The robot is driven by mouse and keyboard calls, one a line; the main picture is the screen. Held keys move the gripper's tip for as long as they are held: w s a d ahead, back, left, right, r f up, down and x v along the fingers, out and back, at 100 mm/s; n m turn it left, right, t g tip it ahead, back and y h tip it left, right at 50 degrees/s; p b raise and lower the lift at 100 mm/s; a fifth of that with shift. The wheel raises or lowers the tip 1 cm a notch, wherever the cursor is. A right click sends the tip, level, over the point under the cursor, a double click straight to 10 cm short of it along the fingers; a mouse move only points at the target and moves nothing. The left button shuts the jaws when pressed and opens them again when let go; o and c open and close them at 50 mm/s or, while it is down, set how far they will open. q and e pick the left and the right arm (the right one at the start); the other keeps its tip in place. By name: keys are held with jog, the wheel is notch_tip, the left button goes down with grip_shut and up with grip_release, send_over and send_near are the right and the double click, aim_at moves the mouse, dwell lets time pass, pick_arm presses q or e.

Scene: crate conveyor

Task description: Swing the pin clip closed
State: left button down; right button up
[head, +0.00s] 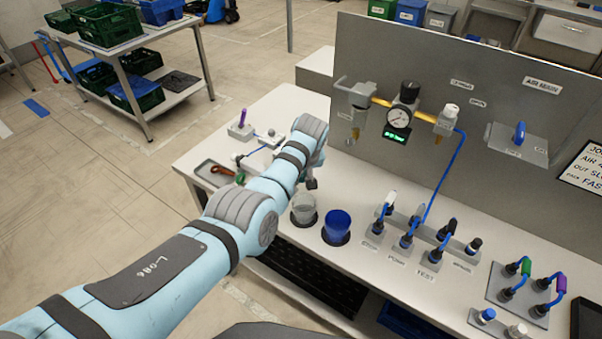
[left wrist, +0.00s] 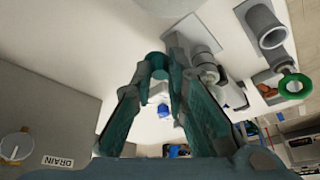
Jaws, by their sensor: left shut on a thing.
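My left gripper (left wrist: 158,76) shows in the left wrist view with its two dark teal fingers meeting at the tips. They are shut on a small part, apparently the pin clip, which is mostly hidden between the fingertips. Right beside the tips is a grey block with a round metal fitting (left wrist: 207,72). In the head view my left arm reaches over the bench and its wrist hides the fingers and the clip. How far the clip is swung cannot be seen. My right gripper is in neither view.
A clear cup (head: 304,208) and a blue cup (head: 337,226) stand close beside my arm. The upright grey panel (head: 450,80) with gauge and hoses blocks the back. A green ring (left wrist: 295,86) shows in the wrist view.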

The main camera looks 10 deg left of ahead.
pick_arm(q)
jog(key=c, duration=1.6)
grip_release()
jog(key=v, duration=1.2)
jog(key=shift+d, duration=0.1)
